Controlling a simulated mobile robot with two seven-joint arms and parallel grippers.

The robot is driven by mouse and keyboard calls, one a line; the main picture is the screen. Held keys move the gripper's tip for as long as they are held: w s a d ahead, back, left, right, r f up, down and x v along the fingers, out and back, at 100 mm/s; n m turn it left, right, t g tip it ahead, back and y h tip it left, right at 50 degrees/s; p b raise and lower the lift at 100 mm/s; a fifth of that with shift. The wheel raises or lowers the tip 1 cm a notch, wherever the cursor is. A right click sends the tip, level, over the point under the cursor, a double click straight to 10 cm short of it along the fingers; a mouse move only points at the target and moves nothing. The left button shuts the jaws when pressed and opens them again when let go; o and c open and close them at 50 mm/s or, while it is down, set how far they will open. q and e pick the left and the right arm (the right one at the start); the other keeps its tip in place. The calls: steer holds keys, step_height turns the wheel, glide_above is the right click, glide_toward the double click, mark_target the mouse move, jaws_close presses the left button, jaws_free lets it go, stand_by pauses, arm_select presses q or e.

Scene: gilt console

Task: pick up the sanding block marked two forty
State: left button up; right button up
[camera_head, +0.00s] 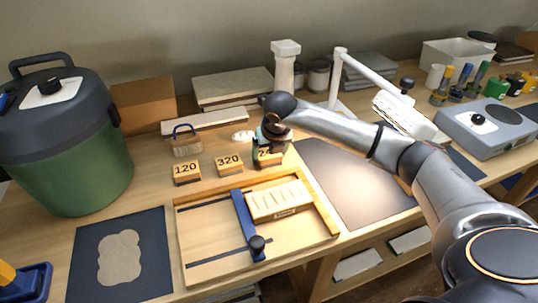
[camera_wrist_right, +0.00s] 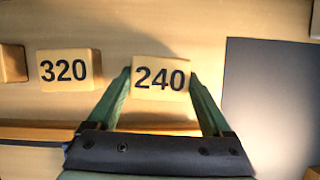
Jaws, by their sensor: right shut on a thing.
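The sanding block marked 240 (camera_wrist_right: 161,78) sits between the green fingers of my right gripper (camera_wrist_right: 160,85) in the right wrist view. The fingers press on its two sides, and its number faces the camera. In the head view the 240 block (camera_head: 265,153) is partly hidden by my right gripper (camera_head: 268,150). I cannot tell whether it touches the bench or is slightly above it. The block marked 320 (camera_head: 229,164) stands just to its left, and the block marked 120 (camera_head: 186,173) is farther left. My left gripper does not show.
A wooden jig (camera_head: 195,262) with a blue bar lies in front of the blocks. A green canister (camera_head: 70,150) stands at the left. A dark mat (camera_head: 350,185) lies to the right, under my right arm. A white post (camera_head: 284,72) stands behind the gripper.

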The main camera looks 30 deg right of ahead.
mark_target(268, 150)
steer(key=shift+r, duration=0.4)
step_height(268, 150, up, 2)
steer(key=shift+r, duration=0.25)
arm_select(q)
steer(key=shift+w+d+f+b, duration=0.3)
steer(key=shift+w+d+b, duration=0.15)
steer(key=shift+b, duration=0.3)
arm_select(e)
steer(key=s+r, duration=0.9)
steer(key=s, duration=0.5)
steer(key=shift+d+r, duration=0.2)
steer(key=shift+d, duration=0.1)
steer(key=o, duration=0.7)
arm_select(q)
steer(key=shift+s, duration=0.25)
arm_select(e)
steer(key=c, duration=0.5)
